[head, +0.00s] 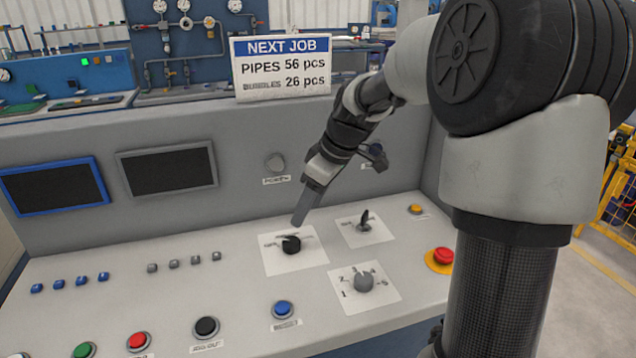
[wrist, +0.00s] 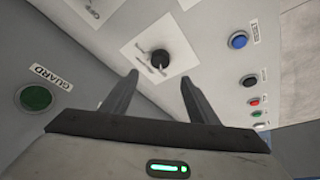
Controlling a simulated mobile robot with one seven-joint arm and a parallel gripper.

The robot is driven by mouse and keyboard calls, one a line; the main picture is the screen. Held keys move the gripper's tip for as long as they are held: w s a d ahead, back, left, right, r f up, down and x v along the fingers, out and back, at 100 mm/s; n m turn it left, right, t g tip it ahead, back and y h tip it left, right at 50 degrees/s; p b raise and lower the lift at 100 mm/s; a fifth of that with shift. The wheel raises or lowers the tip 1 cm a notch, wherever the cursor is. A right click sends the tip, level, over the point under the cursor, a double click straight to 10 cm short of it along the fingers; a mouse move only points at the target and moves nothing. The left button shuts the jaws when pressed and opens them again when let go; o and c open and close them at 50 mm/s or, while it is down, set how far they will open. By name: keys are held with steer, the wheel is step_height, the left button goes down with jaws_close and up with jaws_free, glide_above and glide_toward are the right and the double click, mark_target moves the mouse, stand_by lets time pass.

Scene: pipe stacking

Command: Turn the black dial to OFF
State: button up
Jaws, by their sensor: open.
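The black dial (head: 291,244) sits on a white plate (head: 284,262) in the middle of the sloped console. In the wrist view the black dial (wrist: 160,59) is ahead of my fingers, on its white plate with small lettering that I cannot read. My gripper (head: 301,220) is above and just behind the dial, pointing down, apart from it. In the wrist view my gripper (wrist: 158,82) is open, with its two fingers spread and nothing between them.
A dark lever switch (head: 364,222) and a grey numbered knob (head: 363,282) are to the right. A red emergency button (head: 441,257) stands at the right edge. A blue button (head: 283,309) and other buttons line the front. The "NEXT JOB" sign (head: 283,64) stands on top.

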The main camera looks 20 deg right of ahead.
steer(key=v, duration=0.6)
steer(key=shift+p, duration=0.3)
